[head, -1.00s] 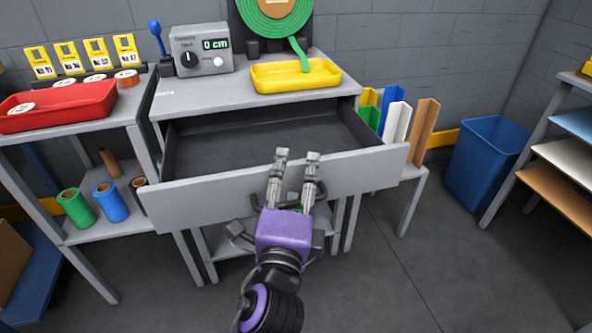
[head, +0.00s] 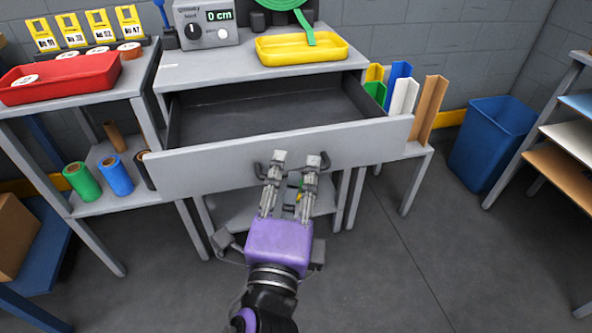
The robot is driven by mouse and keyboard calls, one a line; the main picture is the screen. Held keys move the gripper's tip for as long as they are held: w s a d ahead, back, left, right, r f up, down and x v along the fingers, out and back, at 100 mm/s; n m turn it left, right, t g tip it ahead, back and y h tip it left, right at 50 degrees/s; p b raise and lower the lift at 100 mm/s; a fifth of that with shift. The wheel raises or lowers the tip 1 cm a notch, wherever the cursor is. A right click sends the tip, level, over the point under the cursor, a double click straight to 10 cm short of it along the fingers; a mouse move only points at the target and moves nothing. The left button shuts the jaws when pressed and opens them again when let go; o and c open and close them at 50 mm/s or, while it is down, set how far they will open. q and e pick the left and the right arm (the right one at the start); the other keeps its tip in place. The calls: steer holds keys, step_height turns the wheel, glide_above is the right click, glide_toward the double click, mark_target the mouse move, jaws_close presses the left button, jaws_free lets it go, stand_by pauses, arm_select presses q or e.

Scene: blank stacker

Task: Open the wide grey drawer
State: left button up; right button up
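The wide grey drawer (head: 215,168) stands pulled well out of the grey cabinet, and its dark inside (head: 265,105) shows empty. Its dark handle (head: 258,169) is on the middle of the drawer front, partly hidden by my fingers. My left gripper (head: 297,159), with a purple body, is in front of the drawer front at the handle. Its two fingers are spread apart with a gap between them, and nothing shows gripped. I cannot tell whether the fingers touch the handle. My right gripper is not in view.
A yellow tray (head: 300,50) and a control box (head: 205,24) reading 0 cm stand on the cabinet top. A red tray (head: 60,80) is on the left table. Coloured profiles (head: 403,95) and a blue bin (head: 490,145) stand right. The floor (head: 400,270) at front right is clear.

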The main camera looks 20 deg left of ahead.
arm_select(q)
steer(key=shift+s+f, duration=0.2)
steer(key=shift+f, duration=0.25)
stand_by(0.3)
